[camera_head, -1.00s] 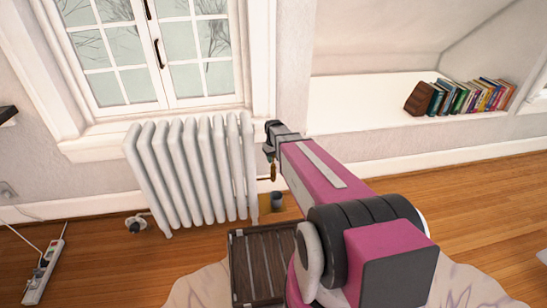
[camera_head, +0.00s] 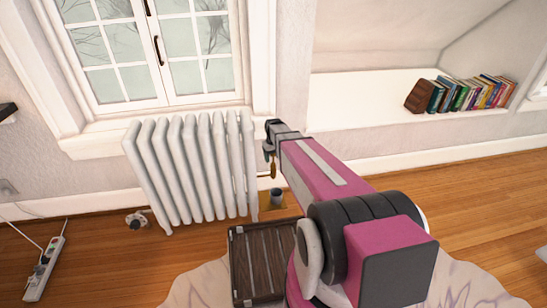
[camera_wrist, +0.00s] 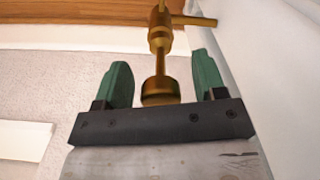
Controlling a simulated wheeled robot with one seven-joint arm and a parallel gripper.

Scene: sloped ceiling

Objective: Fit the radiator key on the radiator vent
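The white radiator (camera_head: 190,170) stands under the window. It also fills the right of the wrist view (camera_wrist: 285,60). My gripper (camera_head: 270,148) is just right of its right end. In the wrist view my gripper (camera_wrist: 162,72) has its two green fingers spread. The brass key (camera_wrist: 160,85), a shaft with a round flared end, lies between them with a gap on both sides. It is in line with the brass vent (camera_wrist: 190,20), whose stem points to the radiator. They look joined, but how far the key is seated cannot be told. Brass (camera_head: 273,170) also shows below my gripper in the head view.
A dark slatted crate (camera_head: 262,262) stands on the floor before the radiator. A power strip (camera_head: 45,262) lies at the left. Books (camera_head: 465,95) stand on the white ledge.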

